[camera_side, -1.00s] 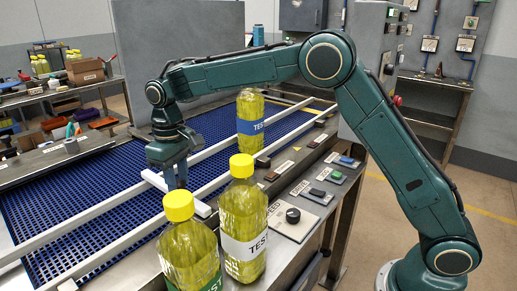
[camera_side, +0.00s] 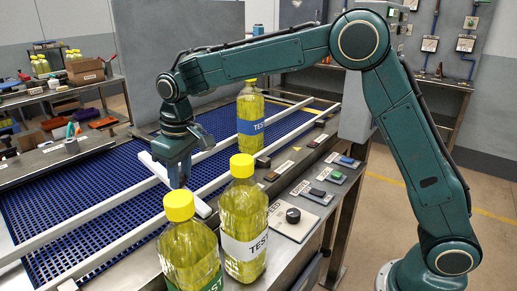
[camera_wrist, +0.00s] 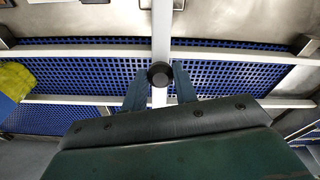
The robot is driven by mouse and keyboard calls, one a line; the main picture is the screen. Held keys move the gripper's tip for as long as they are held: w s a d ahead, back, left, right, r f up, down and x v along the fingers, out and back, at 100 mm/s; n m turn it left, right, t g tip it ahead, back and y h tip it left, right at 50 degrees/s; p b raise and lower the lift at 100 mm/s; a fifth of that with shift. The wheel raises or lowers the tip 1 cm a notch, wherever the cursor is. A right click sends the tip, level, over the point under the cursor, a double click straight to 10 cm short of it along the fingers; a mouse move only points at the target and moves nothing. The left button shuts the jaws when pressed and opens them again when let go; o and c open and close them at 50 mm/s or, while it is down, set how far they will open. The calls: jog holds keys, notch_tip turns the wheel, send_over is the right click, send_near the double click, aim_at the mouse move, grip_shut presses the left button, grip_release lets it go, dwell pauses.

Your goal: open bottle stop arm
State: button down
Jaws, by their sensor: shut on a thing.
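The bottle stop arm (camera_side: 201,205) is a white bar lying slantwise over the blue conveyor mesh and crossing the lane between the white rails. In the wrist view the bar (camera_wrist: 161,35) runs up the middle, with a dark round knob (camera_wrist: 160,74) on it. My gripper (camera_side: 178,184) points down over the bar and is shut on the stop arm. In the wrist view my gripper (camera_wrist: 160,80) has one finger on each side of the knob. The exact contact is hidden in the side view. A yellow bottle with a blue label (camera_side: 250,118) stands upright farther along the lane.
Two capped yellow bottles stand in front, one with a white label (camera_side: 242,220) and one with a green label (camera_side: 190,258). A grey panel (camera_side: 195,45) stands behind.

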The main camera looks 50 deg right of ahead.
jog(key=s+r, duration=0.1)
jog(key=s, duration=0.2)
jog(key=shift+s+r, duration=0.15)
jog(key=shift+r, duration=0.25)
jog(key=shift+s+a+r, duration=0.1)
jog(key=shift+s+r, duration=0.05)
jog(key=shift+s, duration=0.85)
jog(key=shift+s+r, duration=0.1)
jog(key=shift+s, duration=0.85)
jog(key=c, duration=2.1)
grip_release()
jog(key=o, duration=1)
jog(key=shift+w+r, duration=0.1)
notch_tip(320, 180, up, 14)
jog(key=s, duration=0.2)
jog(key=shift+f, duration=0.2)
jog(key=shift+c, duration=0.2)
